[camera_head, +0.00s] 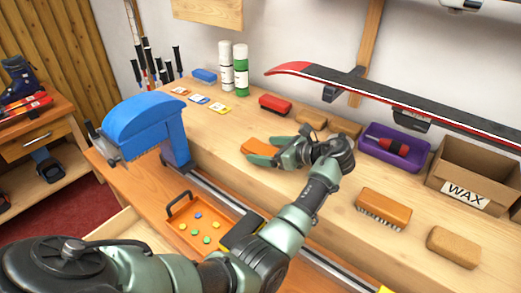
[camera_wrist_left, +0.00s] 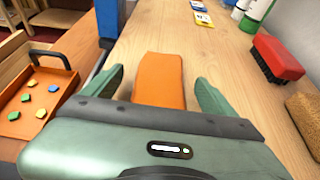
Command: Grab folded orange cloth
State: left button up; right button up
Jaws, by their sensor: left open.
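The folded orange cloth (camera_head: 259,146) lies flat on the wooden bench top, near the middle of the head view. In the left wrist view the cloth (camera_wrist_left: 160,75) runs lengthwise between the two green fingers. My left gripper (camera_head: 276,152) is low over the bench at the cloth, and its hand hides the near part of it. In the left wrist view the gripper (camera_wrist_left: 158,84) is open, one finger on each side of the cloth, with a visible gap at both sides. My right gripper is not in view.
A red brush (camera_head: 275,104) and cork-coloured blocks (camera_head: 312,119) lie behind the cloth. A purple tray (camera_head: 396,150), a WAX box (camera_head: 473,172) and a brown brush (camera_head: 383,208) are to the right. A blue vise-like fixture (camera_head: 150,122) and an orange tray (camera_head: 203,239) are left.

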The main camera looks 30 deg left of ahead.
pick_arm(q)
jog(key=shift+x, duration=0.9)
jog(key=c, duration=1.4)
jog(key=shift+c, duration=0.2)
jog(key=shift+r, duration=0.1)
